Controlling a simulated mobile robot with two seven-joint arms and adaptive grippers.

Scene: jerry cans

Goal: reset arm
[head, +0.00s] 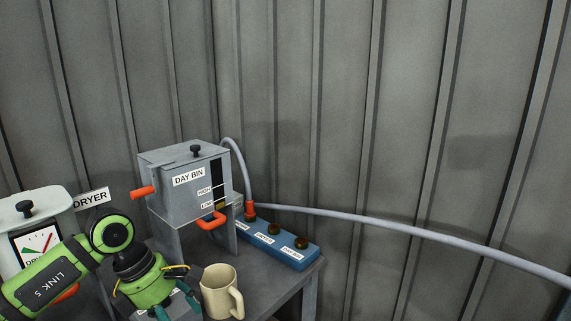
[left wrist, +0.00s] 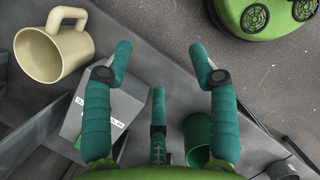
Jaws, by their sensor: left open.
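My left arm comes in from the left in the head view, and its gripper (head: 175,307) hangs low over the table in front of the day bin. In the left wrist view the teal fingers of the gripper (left wrist: 160,58) stand wide apart with nothing between their tips. A cream mug (head: 220,292) stands just right of the gripper, apart from it. The mug also shows at the upper left of the left wrist view (left wrist: 50,58). My right gripper is not in view.
The grey day bin (head: 180,205) with orange handles stands behind the gripper. The dryer (head: 45,203) is at the left. A blue socket block (head: 268,241) takes a grey hose (head: 400,226). A pale labelled box (left wrist: 115,105) and green cup (left wrist: 197,135) lie beneath the fingers.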

